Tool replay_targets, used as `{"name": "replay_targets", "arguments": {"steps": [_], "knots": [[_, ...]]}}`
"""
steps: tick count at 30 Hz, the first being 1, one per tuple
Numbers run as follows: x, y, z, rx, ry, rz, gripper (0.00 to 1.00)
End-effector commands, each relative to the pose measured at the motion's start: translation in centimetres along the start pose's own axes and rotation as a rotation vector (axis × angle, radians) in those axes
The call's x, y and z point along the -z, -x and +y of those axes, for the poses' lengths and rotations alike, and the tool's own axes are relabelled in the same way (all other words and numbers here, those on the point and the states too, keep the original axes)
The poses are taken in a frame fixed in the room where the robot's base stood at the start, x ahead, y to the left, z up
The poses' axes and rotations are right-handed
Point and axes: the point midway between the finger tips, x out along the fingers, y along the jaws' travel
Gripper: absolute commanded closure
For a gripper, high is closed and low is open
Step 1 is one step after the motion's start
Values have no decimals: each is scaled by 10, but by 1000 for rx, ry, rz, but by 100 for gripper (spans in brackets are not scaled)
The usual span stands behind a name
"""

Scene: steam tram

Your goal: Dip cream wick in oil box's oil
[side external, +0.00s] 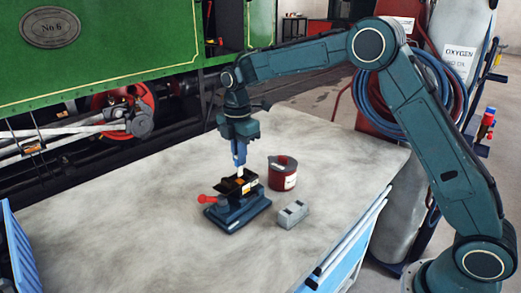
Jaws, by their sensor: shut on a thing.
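My gripper (239,161) points straight down over the middle of the table and is shut. A small pale piece, which looks like the cream wick (240,172), shows just below its fingertips. Directly under it is a small dark open box with orange-yellow patches, which looks like the oil box (230,186). The box sits on top of a blue-grey vise (236,212) with a red-knobbed handle (207,199). The oil is too small to make out. I cannot tell whether the wick's lower end is inside the box or just above it.
A grey block (292,215) lies in front of the tin. The pale tabletop (120,225) is clear at left and front. A green steam tram (120,40) stands behind; gas cylinders (458,60) stand at right.

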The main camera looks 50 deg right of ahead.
Motion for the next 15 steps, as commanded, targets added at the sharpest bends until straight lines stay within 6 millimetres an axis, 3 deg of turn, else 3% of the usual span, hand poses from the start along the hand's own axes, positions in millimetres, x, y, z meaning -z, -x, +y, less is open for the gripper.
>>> {"name": "replay_targets", "arguments": {"steps": [15], "knots": [[0, -9, 0, 1, 0, 0, 100]]}}
